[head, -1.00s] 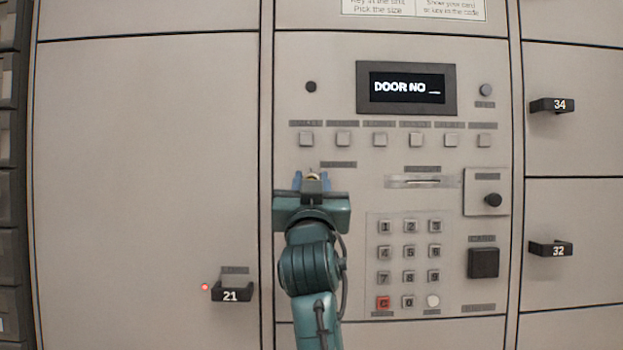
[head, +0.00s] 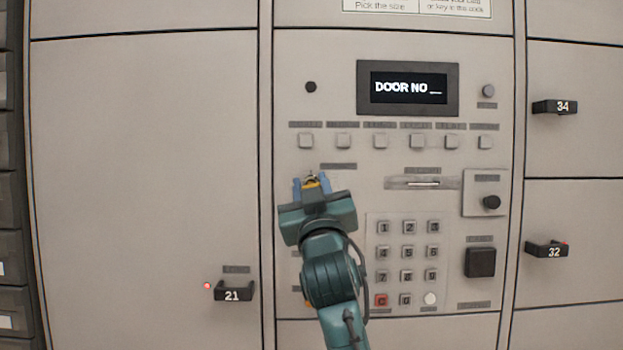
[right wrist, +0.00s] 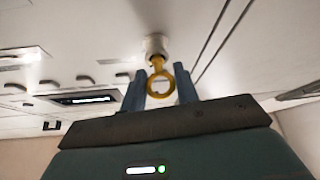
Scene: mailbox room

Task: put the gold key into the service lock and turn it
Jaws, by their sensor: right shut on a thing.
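My right gripper (head: 311,187) is at the panel's left side, under the row of small buttons, with its blue fingers pointing at the panel. It is shut on the gold key (right wrist: 160,86), whose ring-shaped bow shows between the fingers in the right wrist view. The key's stem meets the pale round service lock (right wrist: 155,45); how deep it sits I cannot tell. In the head view a little of the gold key (head: 311,183) shows between the fingertips, and the lock is mostly hidden behind it. My left gripper is not in view.
The panel has a display (head: 408,88) reading "DOOR NO", a keypad (head: 408,262), a card slot (head: 422,184) and a black knob (head: 491,202). Handles 21 (head: 233,291), 32 (head: 546,250) and 34 (head: 554,107) stick out from doors on both sides.

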